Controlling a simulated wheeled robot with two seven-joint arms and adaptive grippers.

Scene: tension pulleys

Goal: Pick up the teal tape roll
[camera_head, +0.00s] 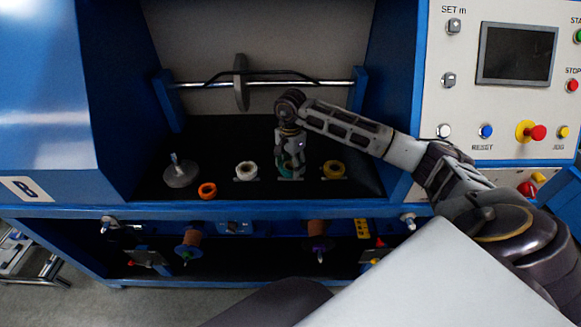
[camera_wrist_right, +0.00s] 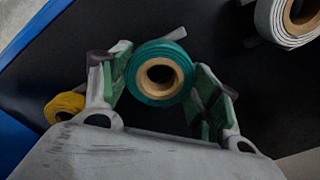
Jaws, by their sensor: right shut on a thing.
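The teal tape roll (camera_wrist_right: 157,92) shows in the right wrist view with its brown core facing the camera. My right gripper (camera_wrist_right: 160,80) has its two green-padded fingers on either side of the roll and is shut on it. In the head view the teal tape roll (camera_head: 287,170) sits between the fingers of my right gripper (camera_head: 290,168), low over the black work surface. The gripper hides part of the roll there. I cannot tell whether the roll touches the surface. My left gripper is not in view.
A white roll (camera_head: 246,171) stands left of the gripper and a yellow roll (camera_head: 334,169) right of it. An orange ring (camera_head: 207,190) and a grey disc with a post (camera_head: 181,174) are further left. A metal bar (camera_head: 330,83) crosses behind. Blue walls flank the bay.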

